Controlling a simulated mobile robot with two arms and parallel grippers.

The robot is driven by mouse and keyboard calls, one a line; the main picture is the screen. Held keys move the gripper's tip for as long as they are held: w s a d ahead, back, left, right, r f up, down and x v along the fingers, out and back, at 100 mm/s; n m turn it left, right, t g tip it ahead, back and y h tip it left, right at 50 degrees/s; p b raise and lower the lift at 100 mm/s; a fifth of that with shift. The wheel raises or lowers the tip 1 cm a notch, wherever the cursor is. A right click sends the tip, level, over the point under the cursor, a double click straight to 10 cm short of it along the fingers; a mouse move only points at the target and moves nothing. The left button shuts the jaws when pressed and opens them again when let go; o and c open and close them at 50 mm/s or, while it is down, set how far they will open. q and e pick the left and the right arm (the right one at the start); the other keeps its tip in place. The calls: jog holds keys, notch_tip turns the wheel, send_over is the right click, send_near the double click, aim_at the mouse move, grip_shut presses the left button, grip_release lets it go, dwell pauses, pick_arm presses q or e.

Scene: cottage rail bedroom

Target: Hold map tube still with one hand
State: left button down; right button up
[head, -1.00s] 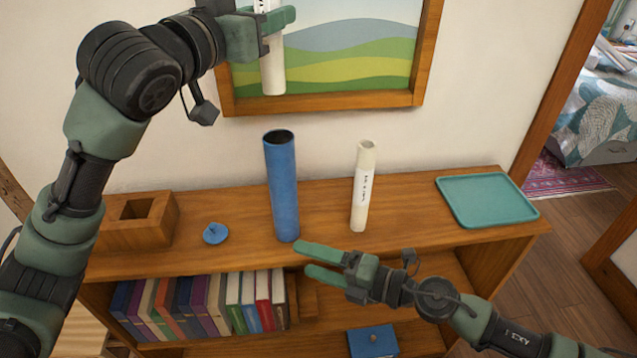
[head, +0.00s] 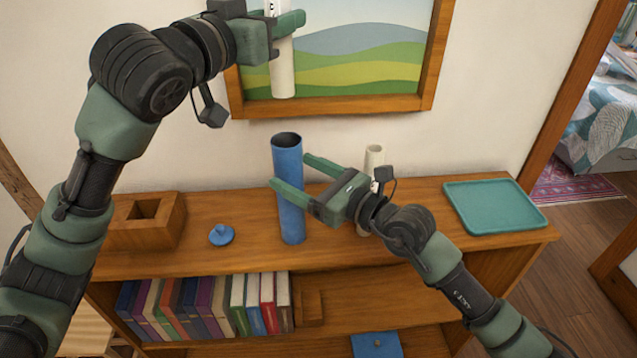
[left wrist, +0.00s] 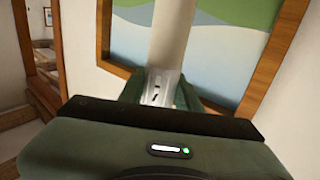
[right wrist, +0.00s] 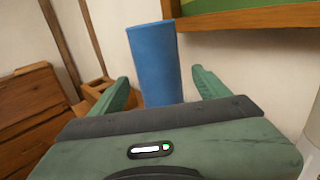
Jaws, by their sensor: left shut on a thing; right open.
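The blue map tube (head: 289,215) stands upright on the shelf top, its open end facing up. My right gripper (head: 290,170) is open, with one finger on each side of the tube's upper part. The right wrist view shows the blue tube (right wrist: 157,60) between the spread fingers (right wrist: 160,90), with gaps visible. My left gripper (head: 290,20) is shut on a white rolled map (head: 283,70), held upright high in front of the picture. The left wrist view shows this roll (left wrist: 170,40) between the fingers. A second white roll (head: 374,155) stands behind my right gripper, partly hidden.
A small blue lid (head: 221,235) and a wooden box with a square hole (head: 150,235) are left of the tube. A teal tray (head: 495,225) lies at the right. Books (head: 205,305) and a blue box (head: 376,346) are below. A framed picture (head: 345,108) hangs behind.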

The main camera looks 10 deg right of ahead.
aim_at(286, 147)
jog(key=x, duration=0.6)
jog(key=shift+s+f, duration=0.1)
jog(key=shift+c, duration=0.3)
jog(key=c, duration=1.5)
jog(key=shift+c, duration=0.2)
